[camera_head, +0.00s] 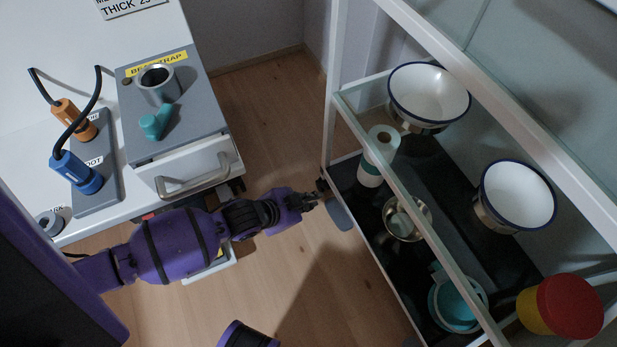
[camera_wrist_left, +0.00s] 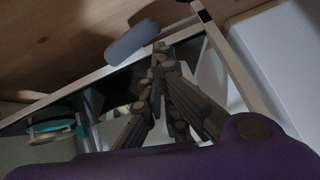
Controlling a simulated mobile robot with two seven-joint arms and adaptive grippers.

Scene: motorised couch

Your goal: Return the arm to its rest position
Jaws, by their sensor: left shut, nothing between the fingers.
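My left arm (camera_head: 185,240) is purple and reaches in from the left, across the front of the white cabinet. Its gripper (camera_head: 312,199) is shut and empty, close to the left edge of the shelf trolley. The gripper also shows in the left wrist view (camera_wrist_left: 160,55), with its fingers together. A grey-blue flat piece (camera_head: 339,213) lies just beyond the fingertips; it shows in the wrist view too (camera_wrist_left: 131,40). A purple part of mine (camera_head: 245,335) shows at the bottom edge, but no right gripper is visible.
The white-framed trolley (camera_head: 398,306) on the right holds enamel bowls (camera_head: 516,195), a teal pot (camera_head: 457,303) and a red-lidded tub (camera_head: 570,306). The cabinet drawer handle (camera_head: 194,180) sticks out above my arm. The wooden floor (camera_head: 275,110) between cabinet and trolley is clear.

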